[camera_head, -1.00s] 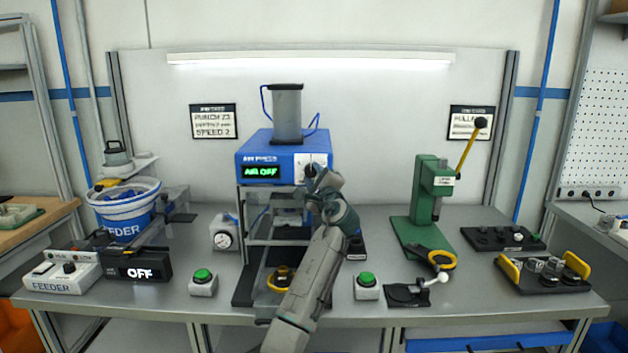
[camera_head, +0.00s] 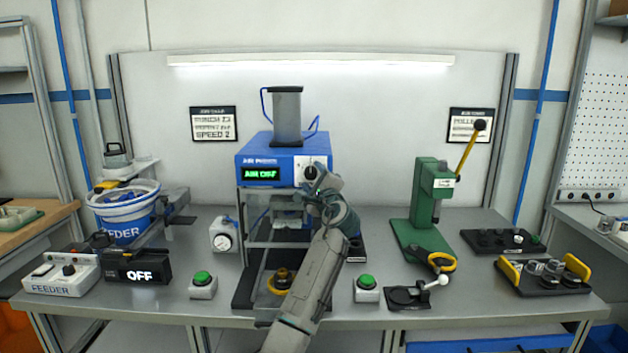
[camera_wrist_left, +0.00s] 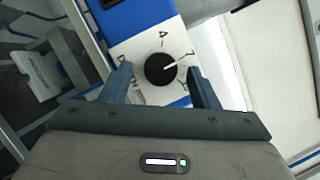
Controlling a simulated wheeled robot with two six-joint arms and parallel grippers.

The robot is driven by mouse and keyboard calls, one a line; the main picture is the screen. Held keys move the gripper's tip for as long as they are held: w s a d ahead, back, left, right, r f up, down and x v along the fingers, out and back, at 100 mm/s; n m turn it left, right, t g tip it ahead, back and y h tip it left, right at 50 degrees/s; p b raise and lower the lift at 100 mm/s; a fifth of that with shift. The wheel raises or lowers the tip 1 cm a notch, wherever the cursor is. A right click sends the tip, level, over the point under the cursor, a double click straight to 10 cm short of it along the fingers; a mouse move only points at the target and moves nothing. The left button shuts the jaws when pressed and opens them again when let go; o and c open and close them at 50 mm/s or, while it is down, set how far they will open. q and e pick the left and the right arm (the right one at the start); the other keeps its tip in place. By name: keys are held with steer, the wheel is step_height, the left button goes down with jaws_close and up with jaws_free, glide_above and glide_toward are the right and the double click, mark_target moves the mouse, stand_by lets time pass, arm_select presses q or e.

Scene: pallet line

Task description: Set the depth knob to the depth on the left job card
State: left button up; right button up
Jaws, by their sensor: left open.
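The depth knob (camera_head: 310,172) is a black round dial on a white plate at the right of the blue air press front (camera_head: 268,158). It also shows in the left wrist view (camera_wrist_left: 161,68), with a white pointer line and marks around it. My left gripper (camera_head: 318,185) is open just in front of the knob. In the left wrist view its two fingers (camera_wrist_left: 160,85) stand apart, one on each side of the knob; I cannot tell whether they touch it. The left job card (camera_head: 213,123) hangs on the back panel; its last line reads SPEED 2, and the lines above are blurred.
The press display (camera_head: 261,173) reads AIR OFF. Green buttons (camera_head: 203,284) (camera_head: 366,288) stand either side of the press. A feeder bucket (camera_head: 124,210) is at left. A green lever press (camera_head: 426,205) and black tray (camera_head: 543,275) are at right.

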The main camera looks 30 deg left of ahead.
arm_select(q)
steer(key=shift+s+d+f, duration=0.2)
steer(key=shift+d, duration=0.1)
steer(key=b+v, duration=0.1)
steer(key=v, duration=0.2)
steer(key=b, duration=0.1)
glide_toward(313, 177)
steer(key=shift+r+v, duration=0.2)
steer(key=shift+v, duration=0.9)
arm_select(e)
steer(key=w+r, duration=0.1)
steer(key=w, duration=0.4)
steer(key=shift+w+r, duration=0.3)
steer(key=shift+w, duration=0.1)
arm_select(q)
steer(key=shift+f, duration=0.1)
